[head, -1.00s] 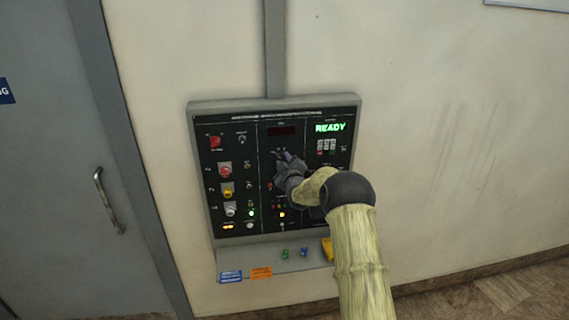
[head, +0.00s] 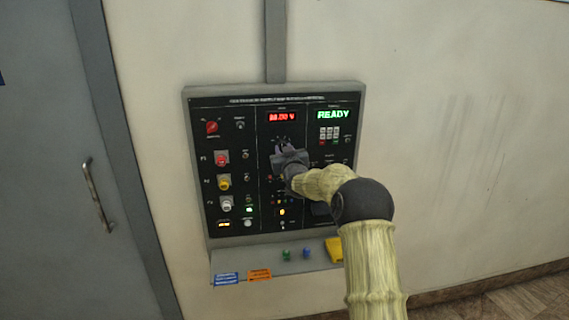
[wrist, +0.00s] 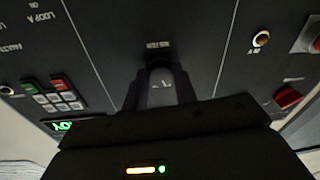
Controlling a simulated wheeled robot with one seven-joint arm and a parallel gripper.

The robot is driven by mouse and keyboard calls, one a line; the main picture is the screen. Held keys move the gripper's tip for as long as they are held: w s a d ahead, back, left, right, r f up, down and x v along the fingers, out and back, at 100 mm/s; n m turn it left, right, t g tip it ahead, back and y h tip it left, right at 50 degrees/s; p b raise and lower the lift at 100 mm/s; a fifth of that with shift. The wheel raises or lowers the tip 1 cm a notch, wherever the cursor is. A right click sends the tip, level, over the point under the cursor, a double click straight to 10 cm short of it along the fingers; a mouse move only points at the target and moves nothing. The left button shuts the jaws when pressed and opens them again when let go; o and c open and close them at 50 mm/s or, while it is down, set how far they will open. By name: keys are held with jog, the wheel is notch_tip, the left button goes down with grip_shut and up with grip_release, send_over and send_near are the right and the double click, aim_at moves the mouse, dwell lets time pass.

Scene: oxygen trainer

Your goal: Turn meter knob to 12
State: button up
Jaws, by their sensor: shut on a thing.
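The meter knob (wrist: 160,77) is a dark knob below a small label that seems to read METER in the wrist view. My gripper (wrist: 160,93) is shut on it, with one dark finger on each side. In the head view my gripper (head: 284,147) is at the middle column of the black panel (head: 262,215) and hides the knob. Above it, the meter display (head: 283,117) is lit with red digits ending in what looks like V; they are too small to read surely. The knob's pointer and scale are not clear.
Left of my gripper are red, yellow and white knobs (head: 223,182) and small switches. To the right are a green READY display (head: 333,114) and a keypad (head: 329,133). A ledge with green and blue pieces (head: 306,253) is below. A grey door stands left.

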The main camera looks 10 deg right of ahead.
jog(key=shift+a+m+h+b, duration=0.1)
jog(key=shift+m+h+b, duration=0.2)
jog(key=shift+m+b, duration=3.6)
jog(key=shift+m, duration=0.3)
jog(key=o, duration=1)
